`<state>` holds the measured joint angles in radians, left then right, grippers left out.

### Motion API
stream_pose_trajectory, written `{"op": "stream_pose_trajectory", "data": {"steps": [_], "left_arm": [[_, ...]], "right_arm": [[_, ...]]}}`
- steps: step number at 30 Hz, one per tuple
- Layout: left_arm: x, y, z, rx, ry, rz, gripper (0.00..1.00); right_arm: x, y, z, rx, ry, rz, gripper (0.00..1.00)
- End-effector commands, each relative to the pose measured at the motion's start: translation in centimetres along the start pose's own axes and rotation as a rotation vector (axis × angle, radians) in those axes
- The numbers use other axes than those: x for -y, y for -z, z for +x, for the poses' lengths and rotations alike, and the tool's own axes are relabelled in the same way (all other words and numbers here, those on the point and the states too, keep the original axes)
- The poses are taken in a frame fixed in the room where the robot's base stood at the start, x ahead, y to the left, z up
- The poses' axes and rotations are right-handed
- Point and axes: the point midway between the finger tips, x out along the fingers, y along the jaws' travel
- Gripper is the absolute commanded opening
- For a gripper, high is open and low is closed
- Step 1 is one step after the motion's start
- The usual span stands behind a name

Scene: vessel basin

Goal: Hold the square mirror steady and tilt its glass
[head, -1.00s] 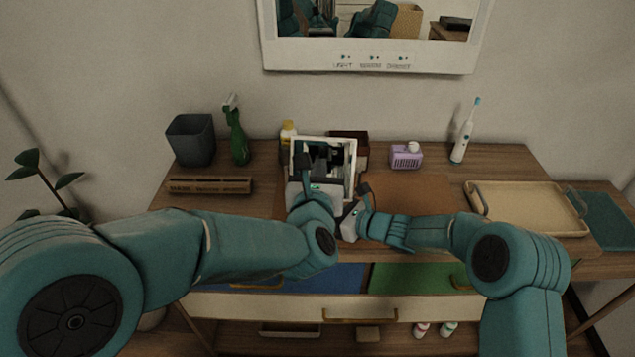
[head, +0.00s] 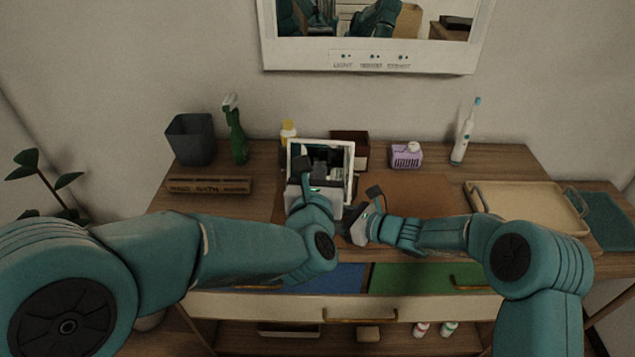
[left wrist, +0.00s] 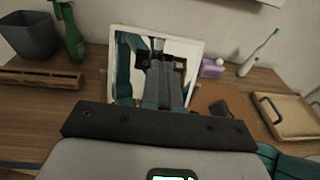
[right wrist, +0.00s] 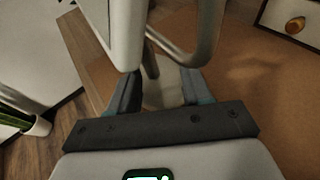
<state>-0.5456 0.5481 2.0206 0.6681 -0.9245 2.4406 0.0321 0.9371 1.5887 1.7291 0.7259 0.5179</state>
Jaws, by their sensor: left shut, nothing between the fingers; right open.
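The square mirror (head: 351,163) has a white frame and stands upright, leaning slightly back, on the brown mat. Its glass shows dark reflections of my arm, also in the left wrist view (left wrist: 193,55). My left gripper (head: 306,172) is shut and empty, right in front of the glass; I cannot tell whether its tips touch it. My right gripper (head: 366,205) is open at the mirror's lower right. In the right wrist view, its fingers (right wrist: 160,92) are apart, with the mirror's pale round base (right wrist: 163,92) beyond them and the frame edge (right wrist: 126,35) and grey stand tube (right wrist: 207,30) above.
Behind the mirror are a yellow-capped bottle (head: 288,131) and a brown box (head: 350,141). A purple basket (head: 406,157), toothbrush (head: 463,140) and beige tray (head: 525,207) stand to the right. A green spray bottle (head: 236,135), dark bin (head: 190,140) and wooden block (head: 209,186) are left.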

Motion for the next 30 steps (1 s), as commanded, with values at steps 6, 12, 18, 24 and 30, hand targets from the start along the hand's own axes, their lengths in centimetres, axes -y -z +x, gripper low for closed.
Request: {"op": "stream_pose_trajectory", "data": {"steps": [6, 12, 18, 24, 30], "left_arm": [[0.0, 0.0, 0.0, 0.0, 0.0, 0.0, 0.0], [0.0, 0.0, 0.0, 0.0, 0.0, 0.0, 0.0], [0.0, 0.0, 0.0, 0.0, 0.0, 0.0, 0.0], [0.0, 0.0, 0.0, 0.0, 0.0, 0.0, 0.0], [0.0, 0.0, 0.0, 0.0, 0.0, 0.0, 0.0]], "right_arm": [[0.1, -0.1, -5.3, 0.002, 0.005, 0.001, 0.49], [0.1, -0.1, -8.5, 0.002, 0.003, 0.001, 0.49], [0.0, -0.1, -9.4, 0.002, 0.001, 0.001, 0.49], [0.0, -0.1, -9.4, 0.002, 0.001, 0.001, 0.49], [0.0, -0.1, -9.4, 0.002, 0.001, 0.001, 0.49]]}}
